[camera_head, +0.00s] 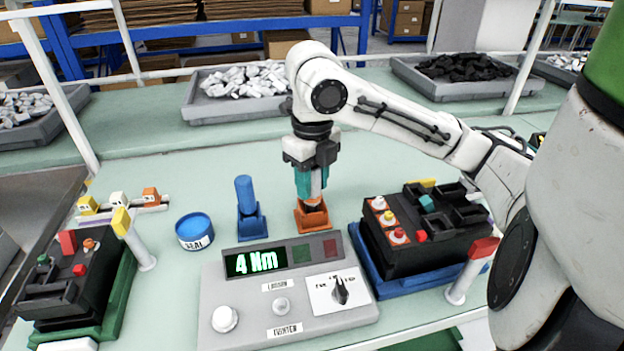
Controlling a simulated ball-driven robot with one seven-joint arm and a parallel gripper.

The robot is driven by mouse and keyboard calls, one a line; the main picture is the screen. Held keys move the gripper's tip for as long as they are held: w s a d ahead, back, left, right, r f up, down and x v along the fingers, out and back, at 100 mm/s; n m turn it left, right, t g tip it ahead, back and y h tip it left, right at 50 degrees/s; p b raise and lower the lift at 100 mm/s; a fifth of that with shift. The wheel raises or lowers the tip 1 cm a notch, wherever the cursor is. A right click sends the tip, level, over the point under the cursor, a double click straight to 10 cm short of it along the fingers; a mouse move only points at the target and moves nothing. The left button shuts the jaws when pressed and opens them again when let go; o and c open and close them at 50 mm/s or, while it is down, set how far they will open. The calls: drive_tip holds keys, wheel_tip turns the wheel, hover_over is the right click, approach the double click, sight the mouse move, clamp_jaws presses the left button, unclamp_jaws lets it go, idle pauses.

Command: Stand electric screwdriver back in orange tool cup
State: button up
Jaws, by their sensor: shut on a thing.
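My gripper (313,190) points straight down over the orange tool cup (314,219), behind the grey test panel. Its teal fingers are shut on the electric screwdriver (316,184), of which only a narrow light and orange strip shows between them. The screwdriver looks upright, with its lower end at the mouth of the cup. I cannot tell how deep it sits or whether it touches the bottom.
A blue cup (252,224) holding a blue cylinder stands left of the orange cup, beside a blue SEAL tin (195,232). The grey panel (290,300) reading "4 Nm" is in front. A black breaker (405,255) in a blue tray stands close right.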

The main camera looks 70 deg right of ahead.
drive_tip(key=o, duration=1.1)
wheel_tip(320, 180, up, 11)
drive_tip(key=shift+f+p, duration=0.15)
drive_tip(key=shift+p, duration=0.95)
